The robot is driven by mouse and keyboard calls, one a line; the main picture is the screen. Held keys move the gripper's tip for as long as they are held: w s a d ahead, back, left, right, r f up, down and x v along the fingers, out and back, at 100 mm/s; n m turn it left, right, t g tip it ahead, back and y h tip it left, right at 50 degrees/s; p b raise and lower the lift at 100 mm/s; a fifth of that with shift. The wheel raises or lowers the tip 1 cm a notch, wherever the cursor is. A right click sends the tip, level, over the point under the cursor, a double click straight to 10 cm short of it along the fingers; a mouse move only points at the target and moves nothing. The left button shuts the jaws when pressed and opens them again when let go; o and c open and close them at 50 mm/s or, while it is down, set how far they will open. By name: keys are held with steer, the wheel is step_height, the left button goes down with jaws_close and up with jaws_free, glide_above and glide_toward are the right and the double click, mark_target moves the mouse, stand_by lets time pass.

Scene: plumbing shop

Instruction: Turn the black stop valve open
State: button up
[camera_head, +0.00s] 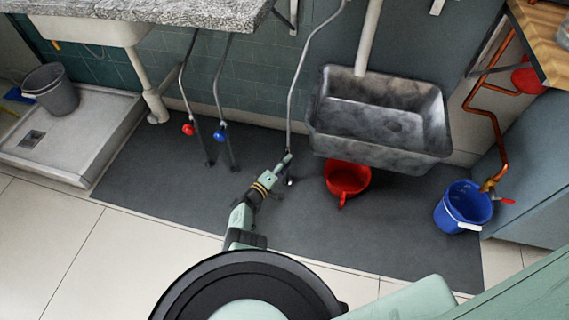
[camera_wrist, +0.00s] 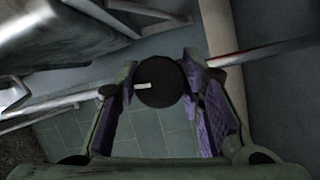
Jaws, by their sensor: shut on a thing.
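The black stop valve shows in the wrist view as a round black knob (camera_wrist: 160,84) with a short pale mark on its face. My gripper (camera_wrist: 160,90) is shut on this knob, with one finger on each side of it. In the head view my gripper (camera_head: 284,178) reaches down to the lower end of a grey pipe (camera_head: 291,110), left of the stone sink. The black knob itself cannot be made out there, as my gripper covers it.
A red-handled valve (camera_head: 188,129) and a blue-handled valve (camera_head: 220,135) stand on pipes to the left. A blue bucket (camera_head: 462,207) stands further right. The dark mat (camera_head: 150,180) is mostly clear.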

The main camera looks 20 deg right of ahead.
steer(key=o, duration=1.2)
steer(key=shift+r, duration=0.1)
